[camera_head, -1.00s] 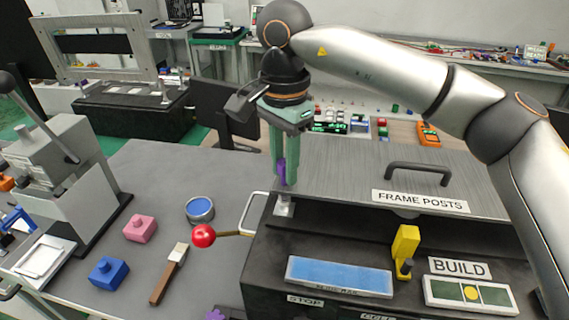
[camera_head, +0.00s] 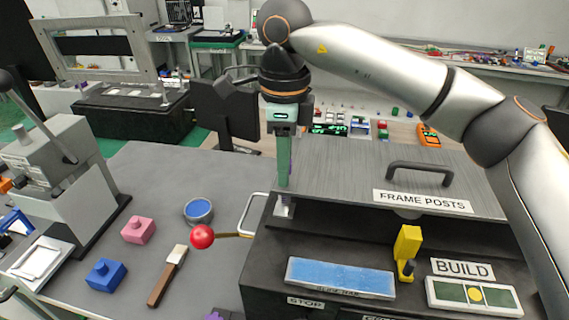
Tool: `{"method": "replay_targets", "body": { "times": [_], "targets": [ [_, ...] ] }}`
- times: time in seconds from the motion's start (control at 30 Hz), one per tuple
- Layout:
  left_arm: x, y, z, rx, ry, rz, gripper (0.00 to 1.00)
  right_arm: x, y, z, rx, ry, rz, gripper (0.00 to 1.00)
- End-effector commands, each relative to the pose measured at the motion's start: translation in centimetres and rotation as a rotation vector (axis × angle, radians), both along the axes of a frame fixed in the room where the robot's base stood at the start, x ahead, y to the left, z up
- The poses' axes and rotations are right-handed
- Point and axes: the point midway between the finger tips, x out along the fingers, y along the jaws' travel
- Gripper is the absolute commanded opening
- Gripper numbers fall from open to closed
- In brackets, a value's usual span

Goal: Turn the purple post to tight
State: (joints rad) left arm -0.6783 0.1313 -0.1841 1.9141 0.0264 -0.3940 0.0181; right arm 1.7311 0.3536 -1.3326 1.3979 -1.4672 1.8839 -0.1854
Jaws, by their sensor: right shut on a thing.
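My right gripper (camera_head: 284,182) points straight down at the left end of the grey panel labelled FRAME POSTS (camera_head: 340,180). It is shut on the purple post, which its green fingers now hide. A small pale metal mount (camera_head: 284,208) shows just below the fingertips. The post's angle and any tight mark cannot be made out. My left gripper is not in view.
A red ball-ended lever (camera_head: 202,237) sticks out left of the dark console. A yellow lever (camera_head: 407,242) stands near the BUILD label (camera_head: 462,269). A brush (camera_head: 168,275), pink block (camera_head: 138,230), blue block (camera_head: 106,274) and blue-topped tin (camera_head: 198,211) lie on the grey table.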

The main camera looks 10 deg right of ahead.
Motion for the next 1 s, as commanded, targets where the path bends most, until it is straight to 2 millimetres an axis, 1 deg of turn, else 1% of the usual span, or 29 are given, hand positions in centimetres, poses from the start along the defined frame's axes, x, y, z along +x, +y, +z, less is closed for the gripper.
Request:
{"method": "replay_targets", "body": {
  "times": [0.3, 0.77, 0.8, 1.0],
  "targets": [
    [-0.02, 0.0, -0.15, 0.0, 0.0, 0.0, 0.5, 0.01, 0.01, 0.04, 0.0, -0.001, -0.095, 0.0],
    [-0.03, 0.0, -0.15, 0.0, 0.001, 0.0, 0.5, 0.02, -0.01, 0.05, 0.0, -0.001, -0.108, 0.0],
    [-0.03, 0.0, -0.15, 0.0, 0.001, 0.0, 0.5, 0.02, -0.01, 0.05, 0.0, -0.001, -0.108, 0.3],
    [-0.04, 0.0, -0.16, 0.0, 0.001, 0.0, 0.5, 0.02, -0.02, 0.04, 0.0, -0.001, -0.107, 0.53]
  ]
}}
